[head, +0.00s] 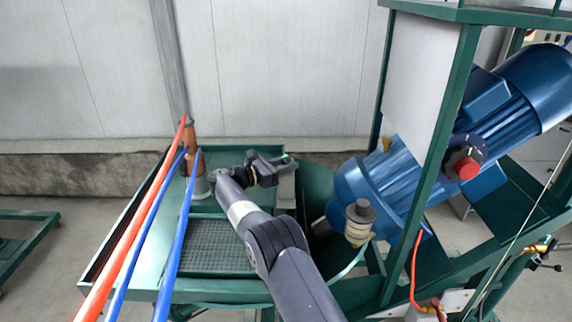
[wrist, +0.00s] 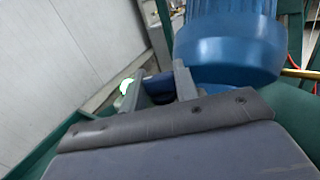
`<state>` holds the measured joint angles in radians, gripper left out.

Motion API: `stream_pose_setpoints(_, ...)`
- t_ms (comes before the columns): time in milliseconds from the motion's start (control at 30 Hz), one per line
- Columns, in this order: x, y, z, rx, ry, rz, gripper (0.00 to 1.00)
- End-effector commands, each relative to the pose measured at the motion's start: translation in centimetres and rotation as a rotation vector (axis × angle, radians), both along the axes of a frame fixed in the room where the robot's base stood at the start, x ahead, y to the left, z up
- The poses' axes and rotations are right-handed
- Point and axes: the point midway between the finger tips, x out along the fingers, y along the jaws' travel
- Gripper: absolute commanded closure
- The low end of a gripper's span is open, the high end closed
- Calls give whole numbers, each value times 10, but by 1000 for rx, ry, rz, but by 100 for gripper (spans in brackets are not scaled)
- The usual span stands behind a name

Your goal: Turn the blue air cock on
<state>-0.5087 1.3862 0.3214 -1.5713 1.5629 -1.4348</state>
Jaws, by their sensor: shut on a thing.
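My gripper (head: 284,163) is over the far right part of the green bench, at the end of my dark arm. In the wrist view its two grey fingers (wrist: 160,88) stand on either side of a small dark-blue piece, which looks like the handle of the blue air cock (wrist: 157,82). The gripper is shut on it. The cock's body and pipe are mostly hidden behind the fingers and palm, so I cannot tell its turn angle. In the head view the cock is hidden by my gripper.
A large blue motor (head: 380,185) stands close to the right of my gripper, behind a green frame post (head: 434,150). Orange (head: 135,225) and blue hoses (head: 180,230) cross the bench's left side. A mesh tray (head: 215,243) lies beside my arm. The pale wall (head: 290,70) is behind.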

Motion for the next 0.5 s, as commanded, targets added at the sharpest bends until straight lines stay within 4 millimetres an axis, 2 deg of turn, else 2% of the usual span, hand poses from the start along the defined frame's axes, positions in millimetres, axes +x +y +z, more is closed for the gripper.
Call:
stream_pose_setpoints(33,0,0,2,-1,-2,0,94)
stream_pose_setpoints(67,0,0,2,-1,-2,0,70)
stream_pose_setpoints(100,0,0,2,-1,-2,0,67)
stream_pose_setpoints(300,0,0,1,0,-1,1,50)
stream_pose_setpoints(500,0,0,1,0,-1,1,49)
